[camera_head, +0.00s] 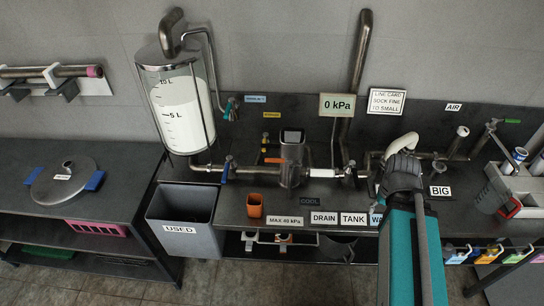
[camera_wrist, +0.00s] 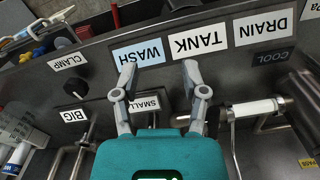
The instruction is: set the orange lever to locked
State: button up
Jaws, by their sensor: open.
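The orange lever (camera_head: 275,160) shows in the head view as a short orange bar at the left side of the dark upright housing (camera_head: 292,165) on the pipe line. It lies roughly level; any lock marking is too small to read. My gripper (camera_head: 403,168) is well to the right of the lever in the head view, over the front of the bench near the BIG label. In the wrist view my gripper (camera_wrist: 159,76) is open and empty, its two fingers spread in front of the WASH and TANK labels. The lever does not show there.
A glass milk tank (camera_head: 181,110) stands at the left, with a blue-handled valve (camera_head: 226,170) on the pipe below. An orange cup (camera_head: 255,205) stands in front of the housing. A curved pale hose (camera_head: 400,145) rises behind my gripper. Horizontal pipes run between lever and gripper.

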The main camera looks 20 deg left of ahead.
jog(key=shift+d, duration=0.2)
notch_tip(320, 180, up, 21)
jog(key=n+t+p, duration=0.2)
jog(key=n+p, duration=1.9)
send_over(272, 159)
jog(key=s, duration=0.3)
jog(key=shift+w+d+f, duration=0.1)
jog(key=shift+d, duration=0.3)
jog(key=shift+f+b, duration=0.15)
jog(key=shift+b, duration=0.25)
jog(key=w+f+b, duration=0.1)
jog(key=f+b, duration=0.8)
jog(key=w+f+b, duration=0.1)
jog(key=f+b, duration=0.3)
jog(key=shift+w+a+f, duration=0.15)
jog(key=shift+w+a, duration=0.15)
